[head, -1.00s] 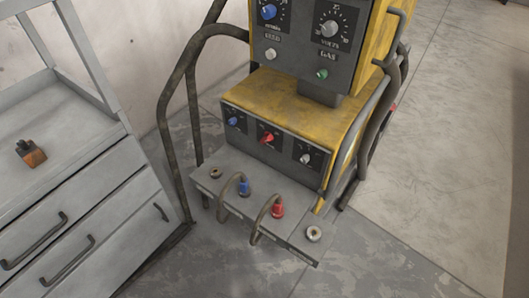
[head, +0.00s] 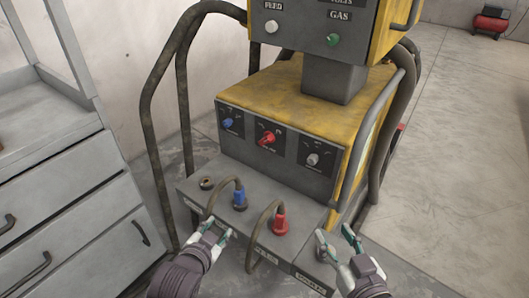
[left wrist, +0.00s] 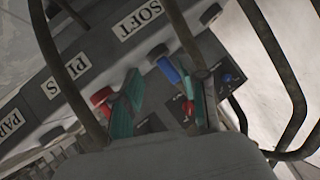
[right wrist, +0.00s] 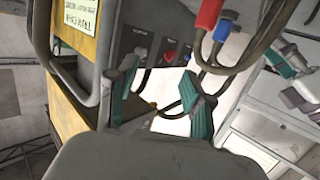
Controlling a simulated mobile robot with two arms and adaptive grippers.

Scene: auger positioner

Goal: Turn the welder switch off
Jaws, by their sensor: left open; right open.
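The yellow welder (head: 275,83) stands ahead. Its lower black panel has a blue knob (head: 229,123), a red switch knob (head: 268,138) in the middle and a grey knob (head: 313,159). The red knob also shows in the right wrist view (right wrist: 170,55). My left gripper (head: 220,229) is open and empty in front of the welder's grey front ledge, near the blue plug. My right gripper (head: 338,238) is open and empty by the ledge's right end. Both are below and apart from the knobs. The red knob's markings are too small to read.
A blue plug (head: 239,199) and a red plug (head: 280,222) with looping cables stand up from the grey ledge (head: 190,187), between the grippers and the panel. Bent tube rails flank the welder. A grey drawer cabinet (head: 70,205) is at left.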

